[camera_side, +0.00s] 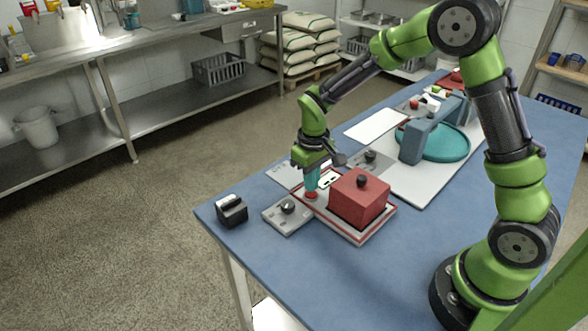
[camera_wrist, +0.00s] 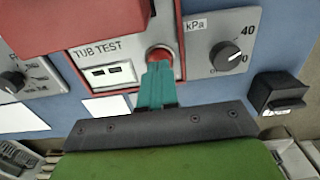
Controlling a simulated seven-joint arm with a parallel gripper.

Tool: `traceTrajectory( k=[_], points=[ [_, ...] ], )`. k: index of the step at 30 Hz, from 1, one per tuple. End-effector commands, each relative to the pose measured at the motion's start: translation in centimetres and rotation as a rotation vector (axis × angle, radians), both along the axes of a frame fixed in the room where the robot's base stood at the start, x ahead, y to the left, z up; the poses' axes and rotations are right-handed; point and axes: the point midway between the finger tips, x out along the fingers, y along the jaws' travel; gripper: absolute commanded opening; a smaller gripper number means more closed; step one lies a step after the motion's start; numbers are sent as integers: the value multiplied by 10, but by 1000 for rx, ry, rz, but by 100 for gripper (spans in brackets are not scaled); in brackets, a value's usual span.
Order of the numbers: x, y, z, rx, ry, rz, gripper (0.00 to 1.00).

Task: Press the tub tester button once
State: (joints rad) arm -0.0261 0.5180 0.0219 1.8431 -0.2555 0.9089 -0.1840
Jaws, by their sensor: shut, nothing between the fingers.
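The tub tester (camera_side: 350,232) is a light panel with a red border and a red block (camera_side: 360,197) with a dark knob on top. In the wrist view its panel (camera_wrist: 100,60) reads "TUB TEST" above a small display (camera_wrist: 111,75). The round red button (camera_wrist: 160,55) sits in a pale ring at the panel's corner; it also shows in the side view (camera_side: 311,195). My gripper (camera_side: 311,188) is shut and empty, pointing down with its teal fingertips at the button. In the wrist view the fingertips (camera_wrist: 158,68) overlap the button's near edge. I cannot tell whether they touch it.
A grey kPa dial panel (camera_side: 288,215) adjoins the tester, with a small black box (camera_side: 231,210) near the table corner. Another dial panel (camera_side: 371,161) lies behind the tester. A blue-grey bridge (camera_side: 428,135) over a teal disc (camera_side: 446,142) stands further back. The front blue tabletop is clear.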

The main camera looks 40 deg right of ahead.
Motion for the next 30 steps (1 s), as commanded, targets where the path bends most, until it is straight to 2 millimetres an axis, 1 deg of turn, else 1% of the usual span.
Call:
traceTrajectory(
  k=[30],
  points=[
    [0,0,-13,0,1,0,0]
  ],
)
